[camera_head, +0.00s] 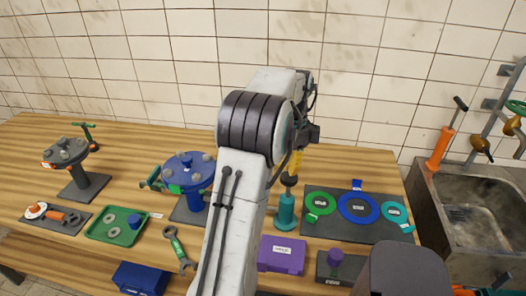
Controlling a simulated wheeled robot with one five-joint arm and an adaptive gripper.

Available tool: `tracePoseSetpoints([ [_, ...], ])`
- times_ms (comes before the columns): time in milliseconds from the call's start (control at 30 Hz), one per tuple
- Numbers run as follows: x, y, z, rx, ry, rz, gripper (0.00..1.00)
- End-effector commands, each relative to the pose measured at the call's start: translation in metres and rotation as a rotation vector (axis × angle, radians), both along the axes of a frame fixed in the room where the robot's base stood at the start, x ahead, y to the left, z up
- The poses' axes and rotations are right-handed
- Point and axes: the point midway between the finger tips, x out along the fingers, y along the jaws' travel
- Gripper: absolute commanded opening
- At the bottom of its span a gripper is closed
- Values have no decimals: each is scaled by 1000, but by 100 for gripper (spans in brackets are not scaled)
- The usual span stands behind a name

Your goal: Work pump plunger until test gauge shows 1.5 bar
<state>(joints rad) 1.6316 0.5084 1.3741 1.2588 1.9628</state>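An orange cylinder (439,148) with a thin rod and a black cross handle (461,104) stands tilted at the sink's left edge; it looks like the hand pump, its plunger rod out. I cannot make out a test gauge or any reading. My arm fills the middle of the view and its wrist bends down on the far side. A yellow part (295,163) below the wrist may belong to my gripper. It is just above a teal stand (286,211) with a dark knob, apart from the pump. My gripper's fingers cannot be made out.
A steel sink (430,205) stands at right, with pipework and a green handwheel (516,107) above it. The wooden bench (128,170) carries a blue flange (189,168), a grey flange stand (66,153), a green tray (101,233), a wrench (179,250), a purple box (282,255) and a ring mat (335,229).

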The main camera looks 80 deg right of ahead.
Motion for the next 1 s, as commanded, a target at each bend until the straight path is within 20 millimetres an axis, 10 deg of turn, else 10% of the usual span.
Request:
tracePoseSetpoints([
  [1000,0,0,-23,1,0,0,0],
])
